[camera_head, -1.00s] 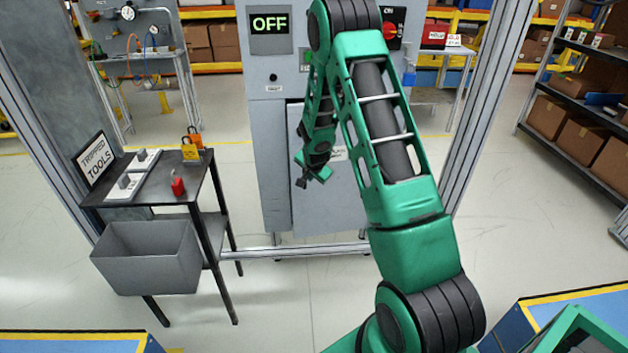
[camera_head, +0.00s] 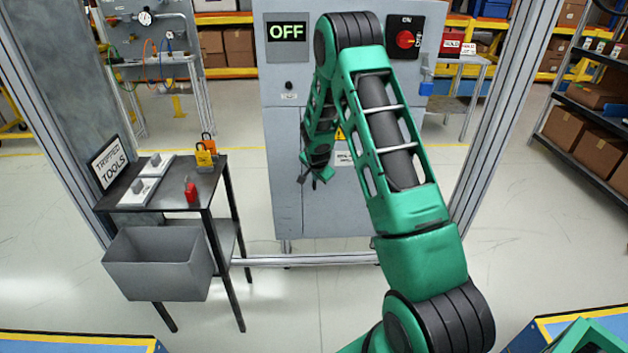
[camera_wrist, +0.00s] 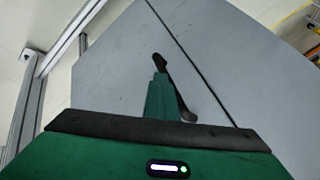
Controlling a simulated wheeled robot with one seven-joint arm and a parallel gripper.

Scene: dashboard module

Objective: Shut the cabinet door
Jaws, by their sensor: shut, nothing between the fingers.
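The grey cabinet (camera_head: 283,150) stands ahead in the head view, with its door (camera_head: 318,215) on the lower front, partly hidden by my arm. Only a thin seam shows along the door's left edge, and the door looks flush or nearly flush with the front. My gripper (camera_head: 316,181) is shut and empty, in front of the door near that left edge. In the wrist view my gripper (camera_wrist: 160,61) is over the grey panels, beside a thin dark seam (camera_wrist: 190,50). I cannot tell whether it touches the door.
The cabinet carries an OFF display (camera_head: 287,31) and a red rotary switch (camera_head: 405,39). A black tool table (camera_head: 170,200) with padlocks and a grey bin (camera_head: 158,263) stands at the left. Frame posts (camera_head: 497,110) flank the cabinet. A shelf rack (camera_head: 590,110) is at the right.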

